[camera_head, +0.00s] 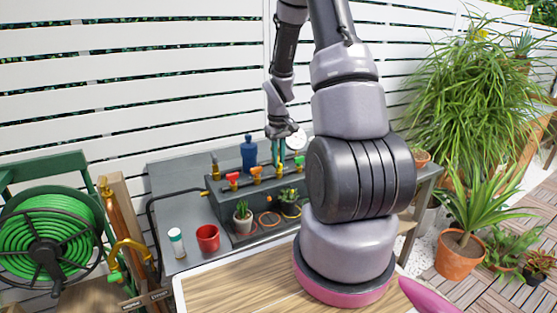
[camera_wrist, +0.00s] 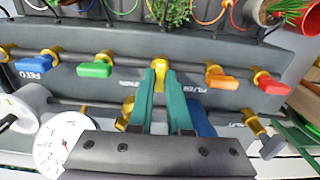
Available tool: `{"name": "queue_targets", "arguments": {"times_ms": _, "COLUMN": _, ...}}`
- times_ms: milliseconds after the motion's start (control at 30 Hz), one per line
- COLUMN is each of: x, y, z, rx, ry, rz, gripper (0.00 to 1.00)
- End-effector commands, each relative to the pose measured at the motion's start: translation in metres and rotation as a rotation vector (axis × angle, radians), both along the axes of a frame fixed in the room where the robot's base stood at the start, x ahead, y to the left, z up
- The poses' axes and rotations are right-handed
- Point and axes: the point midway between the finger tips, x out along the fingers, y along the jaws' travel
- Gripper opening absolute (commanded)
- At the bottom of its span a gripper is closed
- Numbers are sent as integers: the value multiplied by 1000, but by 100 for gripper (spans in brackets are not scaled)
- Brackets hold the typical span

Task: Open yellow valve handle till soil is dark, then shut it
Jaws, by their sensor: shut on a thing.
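My gripper (camera_wrist: 160,82) is shut on the yellow valve handle (camera_wrist: 160,66), which shows between its teal fingers in the wrist view. Most of the handle is hidden, so its turn angle is hard to tell. In the head view my gripper (camera_head: 278,152) reaches down over the row of valves on the grey planter unit. A green leafy plant (camera_wrist: 171,10) stands just beyond the yellow valve in the wrist view. Its soil is hidden, and the soil in the head view is too small to judge. No water stream can be made out.
A green handle (camera_wrist: 96,70) and an orange handle (camera_wrist: 222,82) flank the yellow one closely. A blue handle (camera_wrist: 36,63) and a red handle (camera_wrist: 271,83) lie farther out. A gauge (camera_wrist: 60,140) is near my gripper. A red cup (camera_head: 208,238) stands on the bench.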

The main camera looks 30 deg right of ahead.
Motion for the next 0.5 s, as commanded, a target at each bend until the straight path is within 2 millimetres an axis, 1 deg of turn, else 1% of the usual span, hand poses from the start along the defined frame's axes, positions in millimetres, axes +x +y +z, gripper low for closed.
{"name": "queue_targets", "arguments": {"times_ms": 367, "x": 2, "y": -1, "z": 1, "rx": -2, "ry": -5, "rz": 6, "gripper": 0}}
{"name": "queue_targets", "arguments": {"times_ms": 400, "x": 2, "y": -1, "z": 1, "rx": -2, "ry": -5, "rz": 6, "gripper": 24}}
{"name": "queue_targets", "arguments": {"times_ms": 467, "x": 2, "y": -1, "z": 1, "rx": -2, "ry": -5, "rz": 6, "gripper": 46}}
{"name": "queue_targets", "arguments": {"times_ms": 500, "x": 1, "y": -1, "z": 1, "rx": -1, "ry": -4, "rz": 6, "gripper": 46}}
